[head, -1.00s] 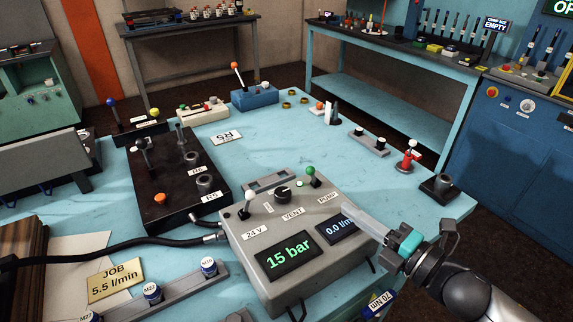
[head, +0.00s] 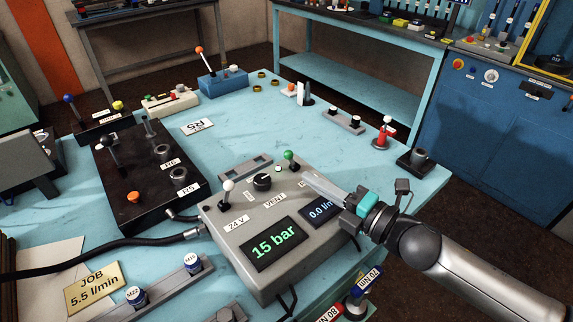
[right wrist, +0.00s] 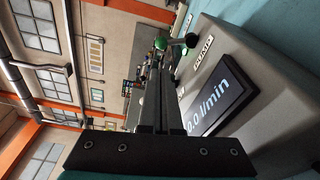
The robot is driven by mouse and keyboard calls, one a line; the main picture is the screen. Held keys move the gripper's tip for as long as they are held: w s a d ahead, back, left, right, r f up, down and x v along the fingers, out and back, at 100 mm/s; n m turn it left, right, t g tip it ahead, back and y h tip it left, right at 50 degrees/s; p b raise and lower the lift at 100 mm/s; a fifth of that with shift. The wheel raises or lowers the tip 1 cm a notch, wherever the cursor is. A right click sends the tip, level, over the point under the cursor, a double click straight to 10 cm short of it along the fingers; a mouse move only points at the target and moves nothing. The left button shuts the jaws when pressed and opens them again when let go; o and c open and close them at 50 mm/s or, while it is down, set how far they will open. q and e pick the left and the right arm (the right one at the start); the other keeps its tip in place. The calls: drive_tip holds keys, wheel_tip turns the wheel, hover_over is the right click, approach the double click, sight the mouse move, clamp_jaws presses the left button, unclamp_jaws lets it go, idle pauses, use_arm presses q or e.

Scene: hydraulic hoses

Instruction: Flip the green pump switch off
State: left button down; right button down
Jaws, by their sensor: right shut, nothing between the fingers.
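The green pump switch (head: 289,158) is a green-balled toggle lever at the back right of the grey control box (head: 228,250). The box displays read 15 bar and 0.0 l/min. My right gripper (head: 308,175) is shut and empty, its fingertips just right of and in front of the green switch, over the PUMP label, which is mostly hidden. In the right wrist view the green ball (right wrist: 160,43) shows just beyond the fingertips (right wrist: 155,62); I cannot tell whether they touch. My left gripper is not in view.
On the same box are a white-balled toggle (head: 228,187) and a black vent knob (head: 262,182). A black valve block (head: 140,180) with levers stands to the left, and hoses run leftward.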

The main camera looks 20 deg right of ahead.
sight(286, 183)
drive_tip(key=shift+x, duration=3.85)
drive_tip(key=shift+w+d+r+m+p, duration=0.1)
drive_tip(key=shift+d+r+m+p, duration=0.15)
drive_tip(key=shift+m, duration=0.3)
drive_tip(key=shift+d+r+m+p, duration=0.15)
drive_tip(key=shift+m+p, duration=0.2)
drive_tip(key=shift+m, duration=0.2)
drive_tip(key=shift+w+d+r+m+p, duration=0.1)
drive_tip(key=shift+d+m+p, duration=0.2)
drive_tip(key=shift+m, duration=0.25)
drive_tip(key=shift+w+d+r+m+p, duration=0.15)
drive_tip(key=shift+d+m+p, duration=0.1)
drive_tip(key=shift+m, duration=0.3)
drive_tip(key=m, duration=0.1)
drive_tip(key=d+m, duration=0.1)
drive_tip(key=m, duration=0.1)
drive_tip(key=m+t+p, duration=0.1)
drive_tip(key=shift+w+d+r, duration=0.15)
drive_tip(key=shift+w+d, duration=0.15)
drive_tip(key=shift+d, duration=0.1)
drive_tip(key=shift+s, duration=0.1)
